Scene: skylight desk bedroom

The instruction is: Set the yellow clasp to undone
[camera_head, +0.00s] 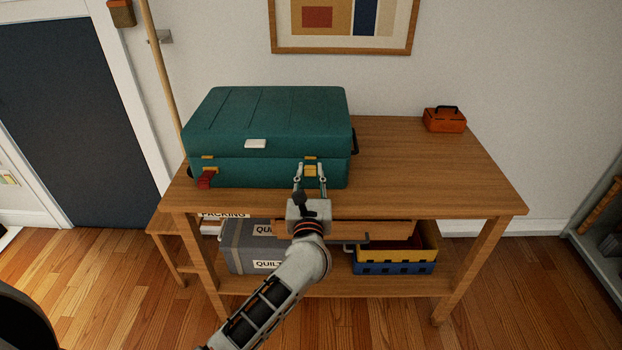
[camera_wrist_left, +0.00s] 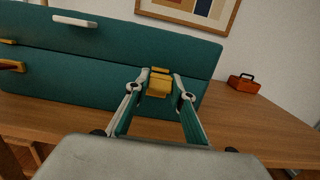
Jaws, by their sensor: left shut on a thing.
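A closed teal case (camera_head: 270,125) lies on the wooden table, its front toward me. The yellow clasp (camera_head: 311,168) is on the right part of its front, across the seam; it also shows in the left wrist view (camera_wrist_left: 159,84). My left gripper (camera_head: 311,173) is at the clasp, its fingers on either side, shut on it. Its fingertips also show in the left wrist view (camera_wrist_left: 161,77). A red clasp (camera_head: 205,180) hangs at the left of the case front, below a yellow catch. My right gripper is not in view.
The wooden table (camera_head: 430,170) is clear right of the case, with an orange toolbox (camera_head: 444,120) at its back. A partly open drawer (camera_head: 375,229) is below the tabletop. Grey boxes (camera_head: 240,249) and a blue crate (camera_head: 392,267) sit on the lower shelf.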

